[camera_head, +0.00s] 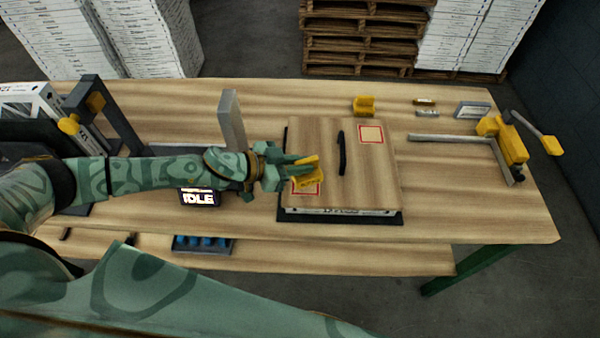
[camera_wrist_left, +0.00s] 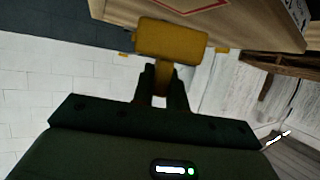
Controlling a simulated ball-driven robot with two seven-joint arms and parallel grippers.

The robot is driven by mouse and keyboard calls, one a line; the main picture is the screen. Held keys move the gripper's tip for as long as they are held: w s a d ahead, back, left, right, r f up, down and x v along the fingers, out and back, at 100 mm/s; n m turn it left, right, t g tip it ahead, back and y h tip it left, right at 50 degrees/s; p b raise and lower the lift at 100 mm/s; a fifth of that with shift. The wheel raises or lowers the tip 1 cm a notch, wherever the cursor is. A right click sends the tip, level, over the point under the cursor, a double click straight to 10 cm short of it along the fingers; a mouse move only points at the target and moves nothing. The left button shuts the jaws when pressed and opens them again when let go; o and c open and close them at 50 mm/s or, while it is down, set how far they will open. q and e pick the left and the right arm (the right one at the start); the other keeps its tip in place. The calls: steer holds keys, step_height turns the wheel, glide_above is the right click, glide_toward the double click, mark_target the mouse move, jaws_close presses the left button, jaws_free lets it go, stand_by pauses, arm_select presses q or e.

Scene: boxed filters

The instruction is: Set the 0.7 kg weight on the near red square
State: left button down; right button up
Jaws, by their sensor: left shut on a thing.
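A yellow weight (camera_head: 311,174) is held in my left gripper (camera_head: 297,168), whose fingers are shut on its narrow grip; the marking on it is too small to read. It also shows in the left wrist view (camera_wrist_left: 170,42). The weight is over the near red square (camera_head: 304,191) and hides part of it. I cannot tell whether it touches the wooden board (camera_head: 325,150). A red outline (camera_wrist_left: 190,8) shows at the top of the wrist view. The far red square (camera_head: 371,135) is bare. My right gripper is not in view.
A second yellow weight (camera_head: 364,107) stands on the table (camera_head: 480,205) behind the board. A black handle (camera_head: 341,153) rises from the board's middle. A yellow clamp (camera_head: 512,145) with a metal rail is at right. A screen (camera_head: 198,197) reads IDLE.

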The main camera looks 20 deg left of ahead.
arm_select(q)
steer(key=f, duration=0.1)
steer(key=f+b, duration=0.1)
steer(key=f, duration=0.1)
steer(key=shift+w+f, duration=0.2)
steer(key=shift+f, duration=0.05)
steer(key=shift+r, duration=0.15)
steer(key=c, duration=1.4)
jaws_free()
steer(key=shift+s+f, duration=0.1)
steer(key=shift+f, duration=0.1)
steer(key=shift+r, duration=0.15)
steer(key=v, duration=1.2)
